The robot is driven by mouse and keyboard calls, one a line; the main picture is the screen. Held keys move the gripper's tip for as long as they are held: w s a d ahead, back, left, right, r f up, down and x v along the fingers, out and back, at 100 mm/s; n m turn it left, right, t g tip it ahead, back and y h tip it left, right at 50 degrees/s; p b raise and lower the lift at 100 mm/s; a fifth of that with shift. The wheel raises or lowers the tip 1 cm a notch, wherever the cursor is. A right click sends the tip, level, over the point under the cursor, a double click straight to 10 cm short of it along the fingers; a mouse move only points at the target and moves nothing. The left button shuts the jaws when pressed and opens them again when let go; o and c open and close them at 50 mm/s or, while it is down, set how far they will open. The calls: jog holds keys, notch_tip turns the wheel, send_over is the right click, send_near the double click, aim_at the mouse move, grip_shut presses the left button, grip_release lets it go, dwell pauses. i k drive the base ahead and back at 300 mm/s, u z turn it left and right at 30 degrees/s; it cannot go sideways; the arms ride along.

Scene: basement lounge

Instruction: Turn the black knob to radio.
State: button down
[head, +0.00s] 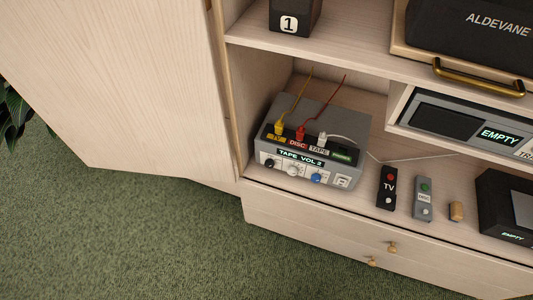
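The display (300,157) above the knobs reads "TAPE VOL 2". The marks around the black knob are too small to read. My gripper is not in view.
Yellow (279,127), red (301,133) and white (322,138) plugs with cables stand on the box. A TV remote (387,188), a grey remote (423,199) and a cork-coloured cylinder (456,211) lie to the right. The green carpet in front is clear.

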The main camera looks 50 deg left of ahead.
aim_at(269, 164)
jog(key=u, duration=1.95)
jog(key=k, duration=1.35)
jog(key=u, duration=1.25)
jog(key=i, duration=1.1)
jog(key=u, duration=0.2)
